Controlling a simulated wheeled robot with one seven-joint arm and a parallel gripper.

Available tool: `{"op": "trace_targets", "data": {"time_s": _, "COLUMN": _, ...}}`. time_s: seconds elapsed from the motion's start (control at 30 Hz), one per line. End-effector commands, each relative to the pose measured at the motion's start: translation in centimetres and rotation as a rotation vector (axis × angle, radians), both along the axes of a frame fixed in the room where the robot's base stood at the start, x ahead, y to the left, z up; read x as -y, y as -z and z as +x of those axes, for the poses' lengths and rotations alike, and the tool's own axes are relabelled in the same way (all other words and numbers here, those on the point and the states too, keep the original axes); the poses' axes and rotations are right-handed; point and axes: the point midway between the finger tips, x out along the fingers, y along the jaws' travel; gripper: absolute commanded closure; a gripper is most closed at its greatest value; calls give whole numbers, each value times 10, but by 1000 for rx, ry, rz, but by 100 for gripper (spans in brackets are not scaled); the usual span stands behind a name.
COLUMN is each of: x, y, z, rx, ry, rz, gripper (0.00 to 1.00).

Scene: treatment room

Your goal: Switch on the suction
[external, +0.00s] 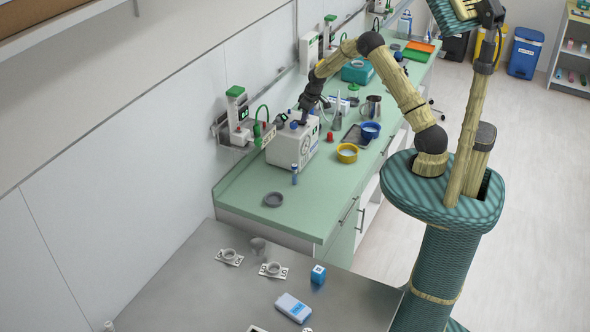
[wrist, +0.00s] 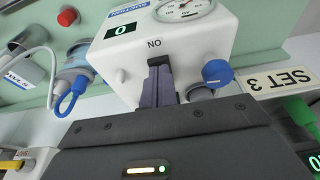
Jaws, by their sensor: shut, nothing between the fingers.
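The suction unit (external: 285,152) is a white box with a round gauge, standing on the green counter. In the wrist view the same white box (wrist: 215,50) fills the top middle, with its gauge (wrist: 184,8) cut off by the upper edge. A small display (wrist: 122,30) shows a green 0. A blue knob (wrist: 217,72) sits at the right. My gripper (wrist: 160,68) is shut and empty, its fingertips at the box just beside the ON lettering. It also shows above the unit in the external view (external: 303,119). Any switch under the fingers is hidden; contact is unclear.
A blue-lidded jar (wrist: 76,62) with a hose is left of the box in the wrist view. A yellow-rimmed bowl (external: 347,153), a blue bowl (external: 371,130) and a metal jug (external: 372,108) stand right of the unit. A small blue-capped bottle (external: 294,175) stands in front.

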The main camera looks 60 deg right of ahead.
Motion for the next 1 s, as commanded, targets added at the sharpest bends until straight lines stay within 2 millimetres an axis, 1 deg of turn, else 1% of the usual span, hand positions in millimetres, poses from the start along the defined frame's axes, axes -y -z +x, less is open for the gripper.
{"op": "trace_targets", "data": {"time_s": 0.03, "x": 0, "y": 7, "z": -1, "rx": 14, "ry": 1, "rz": 0, "gripper": 100}}
{"op": "trace_targets", "data": {"time_s": 0.17, "x": 0, "y": 12, "z": -4, "rx": 59, "ry": 1, "rz": 1, "gripper": 100}}
{"op": "trace_targets", "data": {"time_s": 0.23, "x": 0, "y": 6, "z": -2, "rx": 64, "ry": -1, "rz": 0, "gripper": 100}}
{"op": "trace_targets", "data": {"time_s": 0.47, "x": 0, "y": 5, "z": -2, "rx": 62, "ry": -2, "rz": 0, "gripper": 100}}
{"op": "trace_targets", "data": {"time_s": 0.8, "x": 0, "y": -1, "z": 10, "rx": 62, "ry": -2, "rz": 0, "gripper": 100}}
{"op": "trace_targets", "data": {"time_s": 1.0, "x": 0, "y": -2, "z": 12, "rx": 61, "ry": -2, "rz": 0, "gripper": 100}}
